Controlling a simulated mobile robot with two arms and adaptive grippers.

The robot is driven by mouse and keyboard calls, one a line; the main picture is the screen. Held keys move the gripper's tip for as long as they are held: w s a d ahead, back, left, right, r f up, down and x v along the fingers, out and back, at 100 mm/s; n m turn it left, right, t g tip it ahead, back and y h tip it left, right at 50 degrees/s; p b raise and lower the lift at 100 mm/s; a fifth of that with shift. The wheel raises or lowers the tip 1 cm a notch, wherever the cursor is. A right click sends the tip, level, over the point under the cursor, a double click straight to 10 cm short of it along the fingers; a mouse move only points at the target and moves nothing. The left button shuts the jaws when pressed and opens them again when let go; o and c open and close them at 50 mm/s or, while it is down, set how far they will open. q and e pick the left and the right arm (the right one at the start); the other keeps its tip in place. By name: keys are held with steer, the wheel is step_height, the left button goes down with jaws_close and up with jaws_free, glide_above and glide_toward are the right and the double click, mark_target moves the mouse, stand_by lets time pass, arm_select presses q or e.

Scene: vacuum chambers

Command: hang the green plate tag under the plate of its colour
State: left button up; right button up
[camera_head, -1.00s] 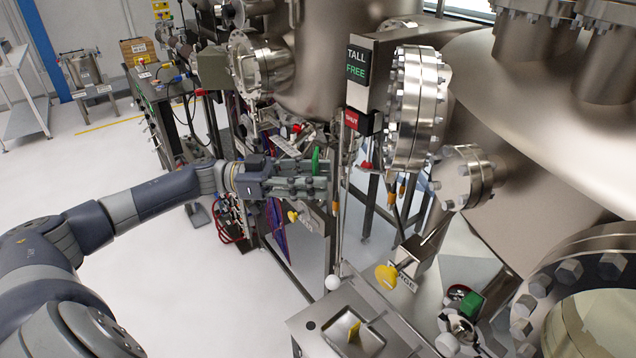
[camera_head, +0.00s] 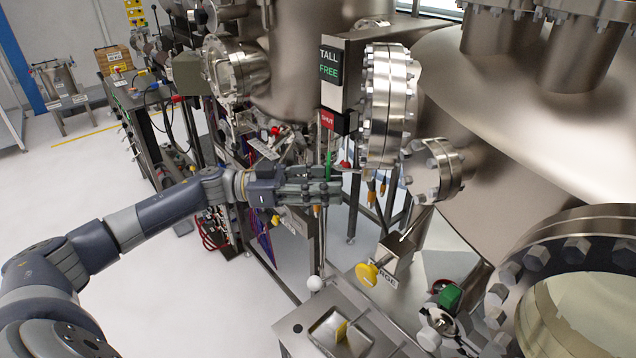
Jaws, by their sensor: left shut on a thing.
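The green plate tag (camera_head: 328,165) is a thin upright green piece at the fingertips of my left gripper (camera_head: 330,190). The gripper is shut on it, and the fingers hide its lower part. My left arm reaches in from the left, and the gripper points right, below the sign column. A black sign (camera_head: 329,66) reads TALL and FREE, with FREE in green. A red plate reading SHUT (camera_head: 327,119) is just below it, above the tag. I cannot make out a plain green plate or a hook. My right gripper is not in view.
A metal tray (camera_head: 318,318) with a small yellow piece (camera_head: 341,330) is at the bottom centre. A yellow knob (camera_head: 366,273) and a green block (camera_head: 450,297) are to its right. A bolted flange (camera_head: 385,105) stands close right of the gripper. Open floor lies left.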

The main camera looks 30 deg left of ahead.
arm_select(q)
steer(key=d, duration=0.1)
steer(key=w+d, duration=0.1)
steer(key=d+f, duration=0.1)
steer(key=shift+w+p, duration=0.25)
steer(key=shift+p, duration=0.1)
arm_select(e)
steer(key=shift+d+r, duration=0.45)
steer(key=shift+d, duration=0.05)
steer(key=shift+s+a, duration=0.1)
arm_select(q)
steer(key=o, duration=1)
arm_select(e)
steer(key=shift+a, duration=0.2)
